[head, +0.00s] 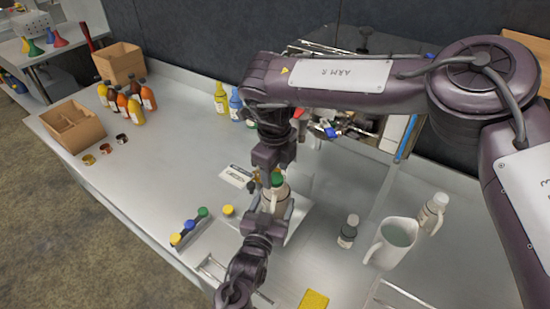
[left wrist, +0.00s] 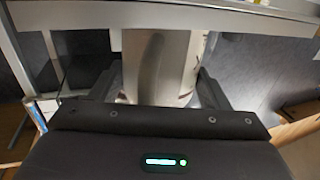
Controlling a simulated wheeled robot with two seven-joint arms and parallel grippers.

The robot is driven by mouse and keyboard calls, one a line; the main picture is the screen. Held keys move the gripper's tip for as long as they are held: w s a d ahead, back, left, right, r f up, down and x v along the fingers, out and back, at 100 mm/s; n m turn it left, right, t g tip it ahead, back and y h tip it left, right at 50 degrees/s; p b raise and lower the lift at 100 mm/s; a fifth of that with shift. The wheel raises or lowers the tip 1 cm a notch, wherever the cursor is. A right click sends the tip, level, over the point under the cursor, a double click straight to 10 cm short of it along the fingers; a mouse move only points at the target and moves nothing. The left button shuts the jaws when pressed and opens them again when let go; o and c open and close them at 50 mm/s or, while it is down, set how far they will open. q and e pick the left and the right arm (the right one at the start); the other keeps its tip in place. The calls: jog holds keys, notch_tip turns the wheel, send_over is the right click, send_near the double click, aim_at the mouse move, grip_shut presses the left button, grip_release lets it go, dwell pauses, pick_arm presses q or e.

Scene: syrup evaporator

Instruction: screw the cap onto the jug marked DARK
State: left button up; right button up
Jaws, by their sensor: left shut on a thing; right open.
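A pale jug (head: 274,198) stands upright near the middle of the counter in the head view; its marking cannot be read. My left gripper (head: 268,212) is shut on the jug's body. In the left wrist view, the jug (left wrist: 178,62) with its grey handle sits between the fingers of my left gripper (left wrist: 157,88). A green cap (head: 276,179) shows at the jug's top; I cannot tell how firmly it sits. My right gripper (head: 270,172) is open, pointing down right at the cap, its fingers partly hidden.
A rack (head: 190,227) with yellow, blue and green caps lies left of the jug, near a loose yellow cap (head: 228,210). A yellow sponge (head: 314,300) lies in front. The left counter has free room.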

jog(key=shift+f, duration=0.75)
jog(key=shift+c, duration=0.4)
jog(key=c, duration=0.9)
jog(key=m, duration=0.4)
jog(key=shift+a, duration=0.1)
jog(key=shift+c, duration=0.2)
jog(key=m, duration=0.5)
jog(key=shift+m, duration=0.3)
jog(key=o, duration=1.1)
jog(key=shift+c, duration=0.2)
